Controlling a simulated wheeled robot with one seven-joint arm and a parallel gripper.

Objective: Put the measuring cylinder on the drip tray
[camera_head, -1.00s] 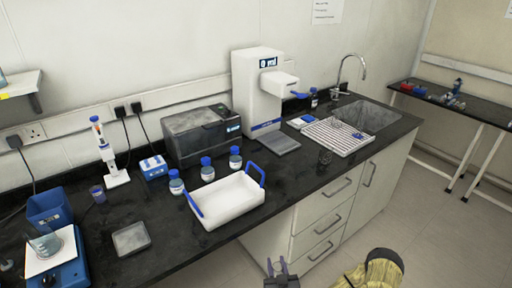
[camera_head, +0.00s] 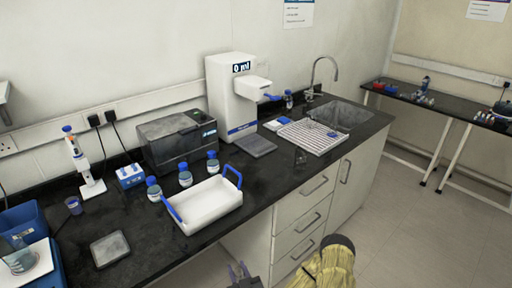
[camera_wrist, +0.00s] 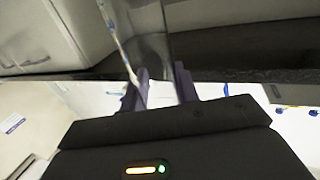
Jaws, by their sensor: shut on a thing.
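The drip tray (camera_head: 255,146) is a flat grey plate on the bench, at the foot of the white dispenser, and looks empty. My gripper (camera_head: 238,271) is low in the head view, in front of the bench and well away from the tray. In the wrist view, my gripper (camera_wrist: 160,85) is shut on a clear, see-through tube, which seems to be the measuring cylinder (camera_wrist: 152,45). It is blurred, and its ends cannot be made out. The held cylinder cannot be made out in the head view.
The dispenser (camera_head: 232,98) reads 0 ml. A white blue-handled carrier (camera_head: 207,213) and several blue-capped bottles stand left of the drip tray. Bench is clear in front of the tray.

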